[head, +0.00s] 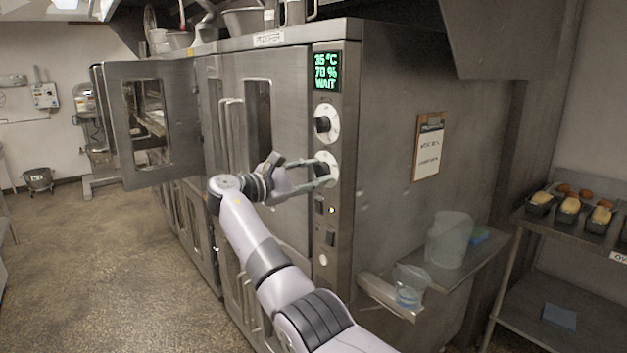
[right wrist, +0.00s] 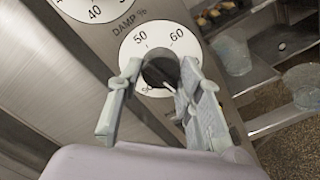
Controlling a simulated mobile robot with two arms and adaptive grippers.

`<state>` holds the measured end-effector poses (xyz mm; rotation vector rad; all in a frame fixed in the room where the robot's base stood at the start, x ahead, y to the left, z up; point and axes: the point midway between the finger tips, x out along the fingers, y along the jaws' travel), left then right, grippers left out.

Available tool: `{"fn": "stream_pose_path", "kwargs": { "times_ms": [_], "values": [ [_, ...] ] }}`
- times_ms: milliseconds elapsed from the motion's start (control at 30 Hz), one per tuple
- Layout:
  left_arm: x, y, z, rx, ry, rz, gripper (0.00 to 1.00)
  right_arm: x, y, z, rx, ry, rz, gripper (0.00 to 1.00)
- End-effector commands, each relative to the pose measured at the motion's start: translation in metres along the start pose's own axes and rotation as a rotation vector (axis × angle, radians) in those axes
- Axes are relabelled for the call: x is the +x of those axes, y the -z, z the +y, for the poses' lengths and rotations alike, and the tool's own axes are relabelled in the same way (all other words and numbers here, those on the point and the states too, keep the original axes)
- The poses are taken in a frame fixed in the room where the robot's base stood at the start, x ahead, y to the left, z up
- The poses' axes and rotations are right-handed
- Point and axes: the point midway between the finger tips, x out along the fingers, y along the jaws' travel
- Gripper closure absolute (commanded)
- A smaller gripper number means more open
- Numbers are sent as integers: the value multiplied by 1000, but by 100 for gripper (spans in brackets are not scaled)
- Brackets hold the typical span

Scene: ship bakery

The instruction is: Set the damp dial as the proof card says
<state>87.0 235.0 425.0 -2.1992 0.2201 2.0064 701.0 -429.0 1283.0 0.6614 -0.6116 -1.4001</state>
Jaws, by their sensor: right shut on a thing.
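The damp dial (right wrist: 160,45) is a white disc with a black knob, marked "DAMP %" in the right wrist view. It is the lower dial (head: 333,160) on the proofer's front panel in the head view. My right gripper (head: 325,172) is shut on its knob, with one finger on each side (right wrist: 162,74). The fingers partly hide the knob and scale, so I cannot tell the setting. The green display (head: 326,71) reads 35 °C, 70 %, WAIT. The proof card (head: 429,146) hangs on the proofer's side; its text is too small to read. My left gripper is not in view.
The upper dial (head: 326,124) sits just above. Switches (head: 330,238) lie below. A proofer door (head: 150,124) stands open at left. A side shelf (head: 455,270) holds a clear bucket (head: 449,238) and a jug (head: 409,286). A rack with loaf tins (head: 568,211) is at right.

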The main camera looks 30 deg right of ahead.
Motion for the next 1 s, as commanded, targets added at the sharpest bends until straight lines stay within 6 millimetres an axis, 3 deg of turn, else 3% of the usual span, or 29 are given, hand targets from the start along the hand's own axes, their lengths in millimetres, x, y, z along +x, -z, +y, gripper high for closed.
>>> {"fn": "stream_pose_path", "kwargs": {
  "times_ms": [400,967,1000],
  "values": [
    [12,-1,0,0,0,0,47,0,1,-2,193,3,-1,95],
    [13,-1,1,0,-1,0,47,0,1,-2,222,5,0,95],
    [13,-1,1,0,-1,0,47,0,1,-2,222,5,0,66]
  ]
}}
